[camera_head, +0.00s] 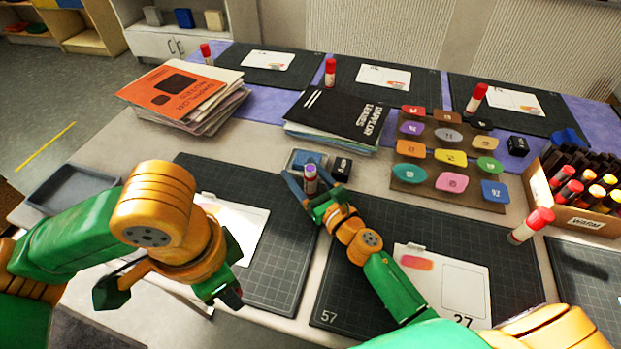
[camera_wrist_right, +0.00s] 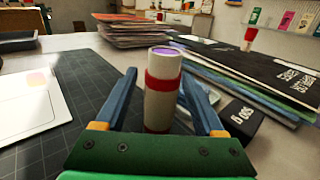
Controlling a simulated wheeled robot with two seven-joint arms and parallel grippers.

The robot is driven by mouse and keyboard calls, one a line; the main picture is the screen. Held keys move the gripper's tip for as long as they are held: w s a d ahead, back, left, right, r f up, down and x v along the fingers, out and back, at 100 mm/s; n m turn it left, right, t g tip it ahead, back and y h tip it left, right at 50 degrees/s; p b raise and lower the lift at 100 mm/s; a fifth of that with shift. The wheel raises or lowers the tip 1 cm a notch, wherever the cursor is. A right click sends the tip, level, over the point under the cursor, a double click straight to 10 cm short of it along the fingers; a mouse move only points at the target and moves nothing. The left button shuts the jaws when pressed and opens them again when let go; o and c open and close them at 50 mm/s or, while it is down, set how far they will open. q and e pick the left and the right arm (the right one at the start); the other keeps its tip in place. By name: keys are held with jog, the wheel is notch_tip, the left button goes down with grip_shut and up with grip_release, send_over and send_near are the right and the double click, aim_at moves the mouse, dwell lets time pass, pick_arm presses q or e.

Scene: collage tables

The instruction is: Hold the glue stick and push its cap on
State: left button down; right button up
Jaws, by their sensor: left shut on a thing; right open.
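An uncapped glue stick (camera_head: 310,181) stands upright near the table's middle. In the right wrist view the glue stick (camera_wrist_right: 162,95) has a white body, a red band and a purple top. My right gripper (camera_head: 308,188) is open, its blue fingers on either side of the stick; in the wrist view gaps show beside the stick. My left gripper (camera_head: 226,289) is at the left front, low in the view and well apart from the stick. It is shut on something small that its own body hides. No loose red cap shows elsewhere.
A small grey dish (camera_head: 297,157) and a black block (camera_head: 342,168) stand just behind the stick. Black folders (camera_head: 342,115) lie behind them. A crate of markers (camera_head: 562,222) and a capped glue stick (camera_head: 531,226) are at right. A white card (camera_head: 240,222) lies on the left mat.

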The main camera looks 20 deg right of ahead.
grip_shut()
